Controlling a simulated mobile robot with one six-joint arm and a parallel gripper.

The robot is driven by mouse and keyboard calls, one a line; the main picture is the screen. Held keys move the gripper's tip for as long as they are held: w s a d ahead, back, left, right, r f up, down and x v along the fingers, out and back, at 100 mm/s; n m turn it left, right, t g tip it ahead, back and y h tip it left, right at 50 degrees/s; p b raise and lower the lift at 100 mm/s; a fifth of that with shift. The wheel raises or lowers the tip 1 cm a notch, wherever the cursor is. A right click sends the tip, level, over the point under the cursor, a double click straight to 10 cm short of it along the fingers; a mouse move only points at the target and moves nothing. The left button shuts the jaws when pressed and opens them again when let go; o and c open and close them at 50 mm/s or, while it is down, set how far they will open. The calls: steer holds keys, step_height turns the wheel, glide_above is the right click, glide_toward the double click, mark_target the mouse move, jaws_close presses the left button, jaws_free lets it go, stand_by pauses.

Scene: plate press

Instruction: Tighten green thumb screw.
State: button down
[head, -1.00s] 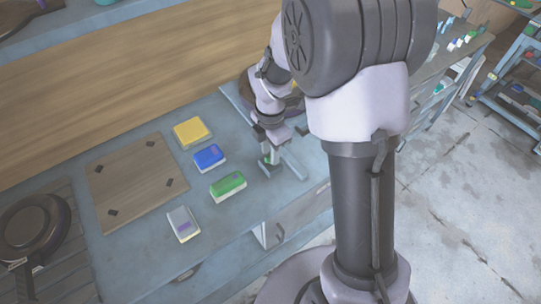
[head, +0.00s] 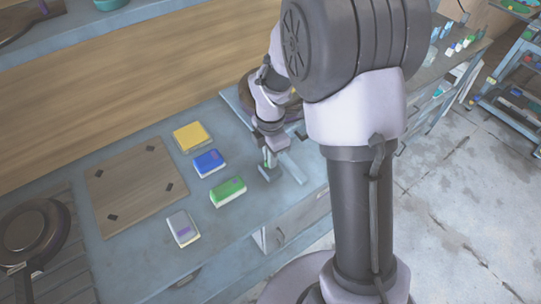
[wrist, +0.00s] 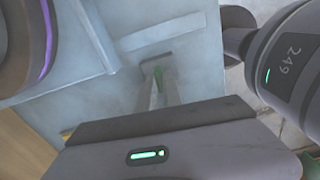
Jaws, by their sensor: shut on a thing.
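A grey metal bar (head: 292,168) lies just right of the screw. The screw's thread and seat are hidden, so I cannot tell how deep it sits.
Yellow (head: 192,137), blue (head: 208,162), green (head: 228,191) and grey (head: 182,228) blocks lie left of my gripper. A wooden board (head: 135,185) and a dark pan (head: 30,230) are farther left. A round dark item behind the gripper is partly hidden by my arm.

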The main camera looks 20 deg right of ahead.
steer(key=m+p, duration=0.1)
steer(key=m, duration=0.7)
steer(key=shift+m, duration=0.3)
steer(key=m, duration=0.4)
steer(key=shift+m, duration=0.3)
steer(key=m, duration=0.4)
steer(key=shift+m, duration=0.3)
steer(key=m, duration=0.4)
steer(key=shift+b, duration=0.4)
steer(key=m+b, duration=0.1)
steer(key=m, duration=0.4)
steer(key=shift+f, duration=0.1)
steer(key=m+b, duration=0.1)
steer(key=m, duration=0.3)
steer(key=shift+m+b, duration=0.65)
steer(key=shift+m, duration=1.45)
